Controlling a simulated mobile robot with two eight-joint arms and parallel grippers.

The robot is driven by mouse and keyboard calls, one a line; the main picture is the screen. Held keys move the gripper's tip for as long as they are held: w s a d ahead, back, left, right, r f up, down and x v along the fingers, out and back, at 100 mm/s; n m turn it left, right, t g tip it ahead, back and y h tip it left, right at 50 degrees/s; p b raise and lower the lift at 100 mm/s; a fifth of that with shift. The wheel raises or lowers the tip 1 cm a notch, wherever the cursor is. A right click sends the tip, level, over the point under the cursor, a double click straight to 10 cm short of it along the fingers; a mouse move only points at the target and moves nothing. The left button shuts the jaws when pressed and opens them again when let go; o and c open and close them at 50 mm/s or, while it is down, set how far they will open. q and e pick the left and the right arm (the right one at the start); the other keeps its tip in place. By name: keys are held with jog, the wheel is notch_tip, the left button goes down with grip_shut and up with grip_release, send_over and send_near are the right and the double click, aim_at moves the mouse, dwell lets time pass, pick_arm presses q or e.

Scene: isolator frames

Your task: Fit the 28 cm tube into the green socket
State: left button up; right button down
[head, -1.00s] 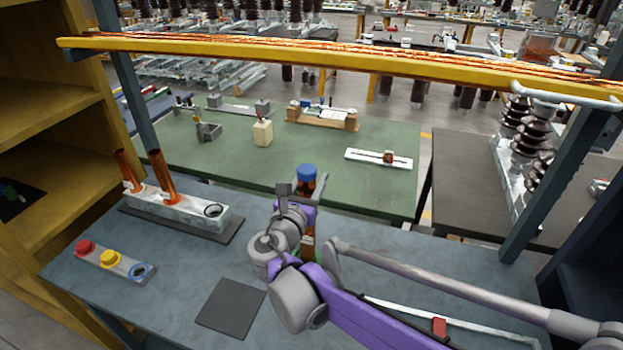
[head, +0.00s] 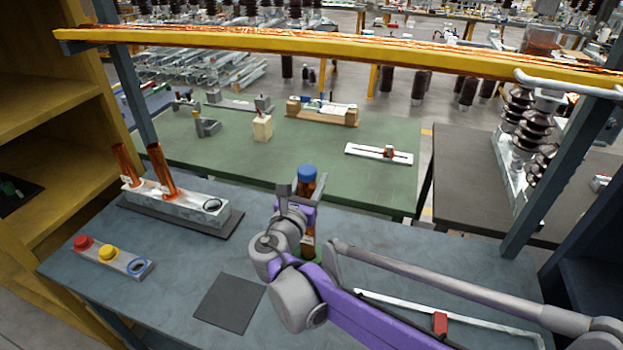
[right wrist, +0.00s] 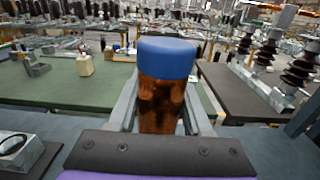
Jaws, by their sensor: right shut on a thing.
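An amber-brown tube with a blue cap (head: 307,173) stands about upright over the table. My right gripper (head: 303,194) is shut on it just below the cap. The right wrist view shows the blue cap (right wrist: 166,57) and the brown tube body (right wrist: 161,105) between the two fingers (right wrist: 161,118). A bit of green, likely the green socket (head: 319,251), shows at the tube's foot, mostly hidden by my arm and the tube. I cannot tell whether the tube's lower end is inside it or above it. My left gripper is not in view.
A pale block (head: 195,207) with two copper tubes and an empty ring stands on the left. A strip with red, yellow and blue parts (head: 125,262) lies in front of it. A dark mat (head: 229,303) lies near the front. A rail with a red slider (head: 440,323) lies right.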

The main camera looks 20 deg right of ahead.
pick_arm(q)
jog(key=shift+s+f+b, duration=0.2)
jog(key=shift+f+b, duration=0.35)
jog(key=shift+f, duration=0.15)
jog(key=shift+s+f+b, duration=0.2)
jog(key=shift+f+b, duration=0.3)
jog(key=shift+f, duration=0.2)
pick_arm(e)
jog(key=shift+f, duration=1.7)
jog(key=shift+c, duration=1.6)
grip_release()
jog(key=shift+o, duration=0.4)
jog(key=shift+f, duration=0.15)
jog(key=shift+s, duration=0.1)
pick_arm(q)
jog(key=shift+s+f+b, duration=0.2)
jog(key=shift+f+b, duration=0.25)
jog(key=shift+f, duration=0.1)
pick_arm(e)
jog(key=v, duration=1)
jog(key=shift+s+a, duration=0.3)
